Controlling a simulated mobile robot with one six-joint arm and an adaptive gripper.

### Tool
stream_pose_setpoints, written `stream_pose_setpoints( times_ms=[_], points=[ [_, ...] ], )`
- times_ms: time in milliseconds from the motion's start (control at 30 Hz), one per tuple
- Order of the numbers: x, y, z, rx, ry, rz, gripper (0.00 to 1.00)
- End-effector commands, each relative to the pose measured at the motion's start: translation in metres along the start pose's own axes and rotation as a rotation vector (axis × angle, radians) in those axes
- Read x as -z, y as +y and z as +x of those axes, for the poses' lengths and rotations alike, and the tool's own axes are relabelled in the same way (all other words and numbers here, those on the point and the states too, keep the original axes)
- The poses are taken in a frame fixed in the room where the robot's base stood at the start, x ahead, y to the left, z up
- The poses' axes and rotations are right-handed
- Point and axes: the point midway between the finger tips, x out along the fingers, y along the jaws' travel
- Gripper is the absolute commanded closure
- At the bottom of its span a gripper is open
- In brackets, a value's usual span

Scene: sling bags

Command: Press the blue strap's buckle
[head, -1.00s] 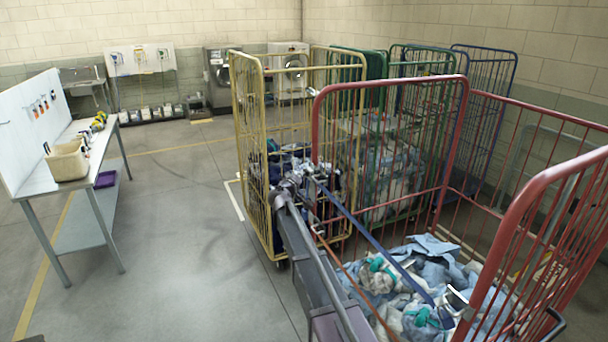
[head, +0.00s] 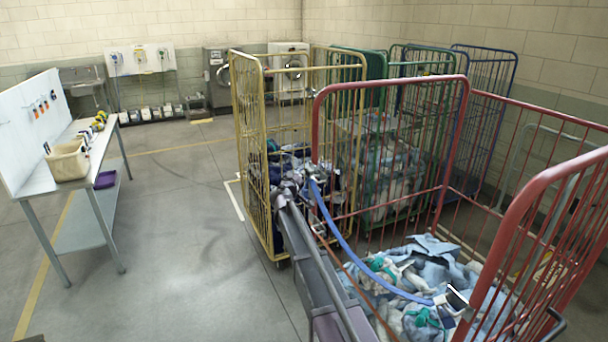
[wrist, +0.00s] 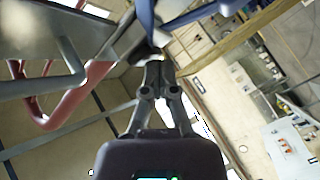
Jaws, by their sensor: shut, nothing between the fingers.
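The blue strap (head: 352,250) hangs in a slack curve across the open front of the red cage (head: 391,84), from the post beside the yellow cage down to the laundry. In the wrist view, blue strap (wrist: 147,20) shows at the top, just beyond my gripper (wrist: 157,66). My gripper's fingers are shut with nothing between them, close to the strap's upper end. A small dark and pale piece at the fingertips may be the buckle; I cannot tell whether they touch it. In the head view my arm reaches to that upper end, and the fingers are hard to make out.
The red cage holds a heap of blue and white laundry (head: 415,270). A yellow cage (head: 242,150) with dark laundry stands just behind my arm. Green and blue cages stand farther back. A workbench (head: 85,140) with a beige bin is at left, with clear floor between.

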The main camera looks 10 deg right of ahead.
Motion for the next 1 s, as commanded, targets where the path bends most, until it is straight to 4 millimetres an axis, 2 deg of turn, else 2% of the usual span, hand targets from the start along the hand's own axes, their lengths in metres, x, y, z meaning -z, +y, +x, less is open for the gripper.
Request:
stream_pose_setpoints(
  times_ms=[500, 1000],
  points=[
    [0.009, -0.009, -0.012, 0.000, 0.000, 0.000, 1.00],
    [0.010, -0.011, -0.014, 0.000, 0.000, 0.000, 1.00]
  ],
)
